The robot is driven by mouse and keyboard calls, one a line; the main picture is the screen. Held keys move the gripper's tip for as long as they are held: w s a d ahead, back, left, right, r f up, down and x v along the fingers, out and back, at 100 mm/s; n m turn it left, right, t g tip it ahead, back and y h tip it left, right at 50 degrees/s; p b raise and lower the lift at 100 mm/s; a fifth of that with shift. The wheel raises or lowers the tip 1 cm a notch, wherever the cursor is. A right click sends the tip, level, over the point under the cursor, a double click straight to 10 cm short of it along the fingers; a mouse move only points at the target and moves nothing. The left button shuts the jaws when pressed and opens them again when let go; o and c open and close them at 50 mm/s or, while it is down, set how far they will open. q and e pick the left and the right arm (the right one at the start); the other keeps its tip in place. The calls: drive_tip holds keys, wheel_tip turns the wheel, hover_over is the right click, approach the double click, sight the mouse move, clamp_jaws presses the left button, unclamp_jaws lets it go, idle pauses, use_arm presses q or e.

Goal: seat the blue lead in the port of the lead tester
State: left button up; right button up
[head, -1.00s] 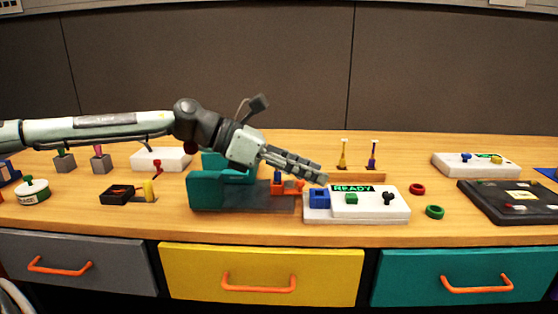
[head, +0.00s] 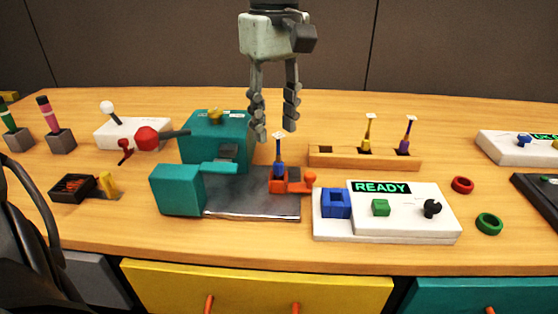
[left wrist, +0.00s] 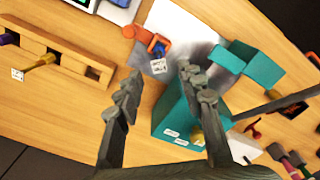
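The blue lead (head: 278,168) stands upright in an orange holder (head: 291,184) at the right end of a teal fixture (head: 178,190). A white tag tops the lead. The lead tester (head: 410,225) is a white box with a lit READY display; its blue square port (head: 336,204) is at its left side. My left gripper (head: 273,118) points down, open and empty, just above and behind the lead's tag. In the left wrist view the blue lead (left wrist: 158,50) appears beyond the spread fingertips (left wrist: 163,73), not touched. My right gripper is not in view.
A wooden rack (head: 335,158) behind the tester holds a yellow lead (head: 368,133) and a purple lead (head: 407,136). A red ring (head: 462,185) and a green ring (head: 489,223) lie right of the tester.

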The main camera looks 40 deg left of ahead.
sight(276, 160)
use_arm(q)
drive_tip(key=f, duration=0.6)
drive_tip(key=shift+s+d+f, duration=0.15)
drive_tip(key=shift+d, duration=0.05)
drive_tip(key=shift+c, duration=0.3)
clamp_jaws()
